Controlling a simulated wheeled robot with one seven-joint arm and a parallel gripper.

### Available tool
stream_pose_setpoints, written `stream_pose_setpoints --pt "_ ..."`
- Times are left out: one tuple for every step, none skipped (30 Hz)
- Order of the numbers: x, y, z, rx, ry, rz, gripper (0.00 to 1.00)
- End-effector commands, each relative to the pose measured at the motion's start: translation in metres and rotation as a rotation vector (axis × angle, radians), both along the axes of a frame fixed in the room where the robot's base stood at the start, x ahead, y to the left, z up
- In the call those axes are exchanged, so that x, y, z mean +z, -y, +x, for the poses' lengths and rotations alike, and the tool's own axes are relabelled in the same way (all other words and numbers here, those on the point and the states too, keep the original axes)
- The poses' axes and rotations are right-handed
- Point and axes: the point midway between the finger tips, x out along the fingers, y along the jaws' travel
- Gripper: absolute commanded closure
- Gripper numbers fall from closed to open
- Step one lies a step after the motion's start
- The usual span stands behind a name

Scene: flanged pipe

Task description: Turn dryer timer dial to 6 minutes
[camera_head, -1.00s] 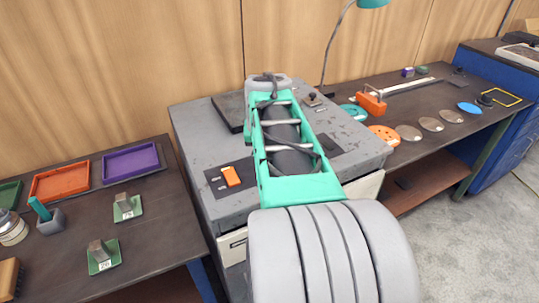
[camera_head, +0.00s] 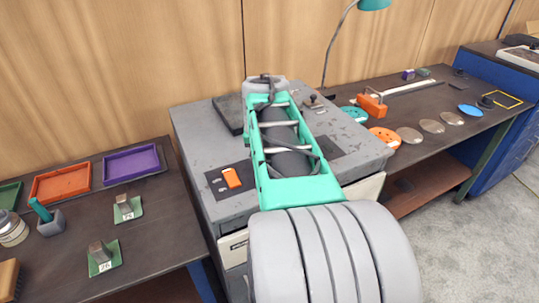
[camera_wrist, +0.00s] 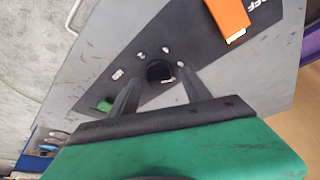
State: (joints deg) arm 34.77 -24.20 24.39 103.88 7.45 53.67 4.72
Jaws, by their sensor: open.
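A round black dial (camera_wrist: 160,72) sits on a dark panel strip (camera_wrist: 195,45) with small white marks around it, in the wrist view. My gripper (camera_wrist: 157,77) is open, with one finger on each side of the dial. I cannot tell whether the fingers touch it. The dial's pointer and its setting are too dark and small to read. In the head view my arm hides the dial and the gripper over the grey machine (camera_head: 215,207).
An orange block (camera_wrist: 230,18) stands on the panel near the dial, beside white lettering; it also shows in the head view (camera_head: 231,177). A small green patch (camera_wrist: 105,103) lies near the left finger. A left table (camera_head: 150,240) holds trays; a right bench (camera_head: 420,100) holds discs.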

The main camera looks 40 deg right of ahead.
Motion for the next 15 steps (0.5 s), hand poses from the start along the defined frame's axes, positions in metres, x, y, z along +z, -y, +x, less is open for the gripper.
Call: stream_pose_setpoints --pt "0.0 0.0 0.0 0.0 0.0 0.0 0.44" --pt "0.0 0.0 0.0 0.0 0.0 0.0 0.44" --pt "0.001 0.0 0.0 0.0 0.001 -0.001 0.44" --pt "0.003 -0.001 0.0 0.0 0.001 -0.001 0.44" --pt "0.006 -0.001 -0.001 0.0 0.001 -0.001 0.44" --pt "0.011 -0.003 -0.002 -0.001 0.002 -0.002 0.44" --pt "0.016 -0.004 -0.004 -0.001 0.003 -0.003 0.44" --pt "0.021 -0.006 -0.005 -0.001 0.004 -0.002 0.44" --pt "0.029 -0.008 -0.007 0.001 0.005 -0.003 0.44" --pt "0.036 -0.01 -0.009 0.001 0.005 -0.003 0.44" --pt "0.042 -0.012 -0.01 0.001 0.005 -0.004 0.44" --pt "0.049 -0.015 -0.013 0.001 0.004 -0.003 0.44" --pt "0.054 -0.017 -0.014 0.002 0.004 -0.002 0.44" --pt "0.059 -0.018 -0.016 0.001 0.002 -0.002 0.44" --pt "0.063 -0.019 -0.018 0.0 0.001 -0.001 0.44"
